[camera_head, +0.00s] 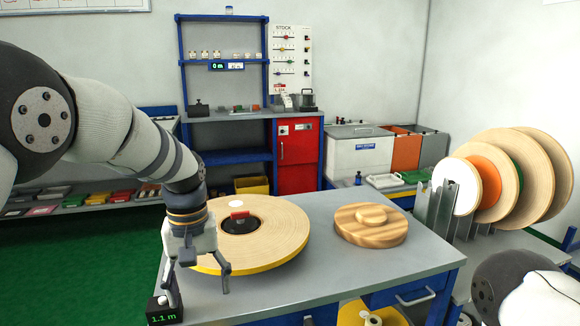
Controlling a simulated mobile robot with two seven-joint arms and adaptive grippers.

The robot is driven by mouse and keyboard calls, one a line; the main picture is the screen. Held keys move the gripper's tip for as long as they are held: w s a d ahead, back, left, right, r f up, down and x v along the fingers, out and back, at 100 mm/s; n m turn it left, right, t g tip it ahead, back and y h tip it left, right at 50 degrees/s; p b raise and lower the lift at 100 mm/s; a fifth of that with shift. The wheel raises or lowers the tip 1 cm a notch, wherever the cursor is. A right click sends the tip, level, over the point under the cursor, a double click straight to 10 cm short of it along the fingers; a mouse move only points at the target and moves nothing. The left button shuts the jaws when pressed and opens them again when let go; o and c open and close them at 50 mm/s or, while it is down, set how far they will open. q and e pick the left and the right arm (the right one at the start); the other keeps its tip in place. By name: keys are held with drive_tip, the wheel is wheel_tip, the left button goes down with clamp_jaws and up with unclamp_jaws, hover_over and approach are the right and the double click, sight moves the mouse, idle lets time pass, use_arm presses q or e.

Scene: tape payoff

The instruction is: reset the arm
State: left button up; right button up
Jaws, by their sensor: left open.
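My left arm comes in from the left, and its gripper (198,283) is open and empty. It hangs with fingers down over the left front part of the grey table (355,277). It overlaps the left edge of a large tape roll (279,236) in the picture; I cannot tell whether they touch. The roll lies flat, with a dark hub and a red piece (239,215) at its centre. My right arm shows only in part at the lower right, and its gripper is out of view.
A round wooden lid with a knob (371,224) lies right of the roll. A black box reading 1.1 m (164,311) sits at the table's left front corner. Several upright discs (535,175) stand in a rack at the right. A blue shelf bench (224,107) stands behind.

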use_arm(q)
drive_tip(key=s+a+f, duration=0.1)
drive_tip(key=s+f, duration=0.1)
drive_tip(key=f, duration=0.5)
drive_tip(key=s+a+f, duration=0.2)
drive_tip(key=f, duration=0.5)
drive_tip(key=s+a+f+m+g, duration=0.1)
drive_tip(key=s+a+f, duration=0.1)
drive_tip(key=s+f, duration=1)
drive_tip(key=s+a+r+m+g, duration=0.1)
drive_tip(key=s, duration=2.4)
drive_tip(key=shift+m, duration=0.4)
use_arm(e)
drive_tip(key=shift+w, duration=0.65)
